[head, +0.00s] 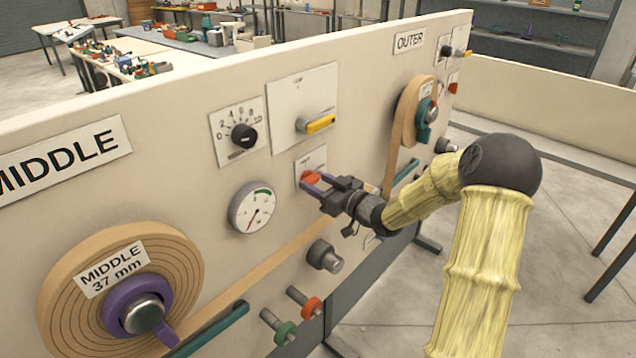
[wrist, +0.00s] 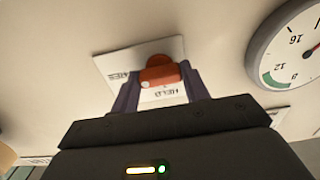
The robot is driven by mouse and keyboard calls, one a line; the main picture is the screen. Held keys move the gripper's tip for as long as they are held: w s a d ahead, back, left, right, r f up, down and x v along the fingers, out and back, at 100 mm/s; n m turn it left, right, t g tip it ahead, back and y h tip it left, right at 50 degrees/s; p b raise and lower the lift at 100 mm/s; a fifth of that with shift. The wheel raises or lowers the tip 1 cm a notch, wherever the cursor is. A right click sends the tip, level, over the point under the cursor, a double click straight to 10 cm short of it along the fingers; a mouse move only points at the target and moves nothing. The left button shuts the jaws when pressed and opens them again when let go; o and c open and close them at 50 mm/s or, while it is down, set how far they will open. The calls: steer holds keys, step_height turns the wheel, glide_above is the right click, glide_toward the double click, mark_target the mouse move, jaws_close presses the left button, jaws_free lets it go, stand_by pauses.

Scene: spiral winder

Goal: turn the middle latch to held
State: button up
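The middle latch (head: 311,177) is a small red-orange knob on a white plate, on the panel between the two tape spools. In the wrist view the latch (wrist: 160,73) lies between my purple fingers, over a plate whose word HELD appears upside down on the lower side. A second word at the plate's left is partly hidden and unreadable. My gripper (head: 319,182) faces the panel at the latch. Its fingers stand apart, one on each side of the knob, also in the wrist view (wrist: 161,92). I cannot tell whether either finger touches it.
A round gauge (head: 252,207) is left of the latch, and a yellow-handled switch (head: 320,123) is above it. The tan tape (head: 285,258) runs below, from the MIDDLE spool (head: 72,262). A grey knob (head: 324,256) sticks out below my gripper.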

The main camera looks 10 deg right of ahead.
steer(key=shift+f+n+b, duration=0.1)
steer(key=shift+n+b, duration=0.3)
steer(key=shift+b, duration=0.15)
steer(key=n+b, duration=0.3)
steer(key=b, duration=0.1)
steer(key=shift+a+f, duration=0.1)
steer(key=shift+f, duration=0.05)
steer(key=n+b, duration=1.4)
steer(key=b, duration=0.3)
steer(key=shift+r+b, duration=0.2)
steer(key=shift+b, duration=0.1)
steer(key=o, duration=1)
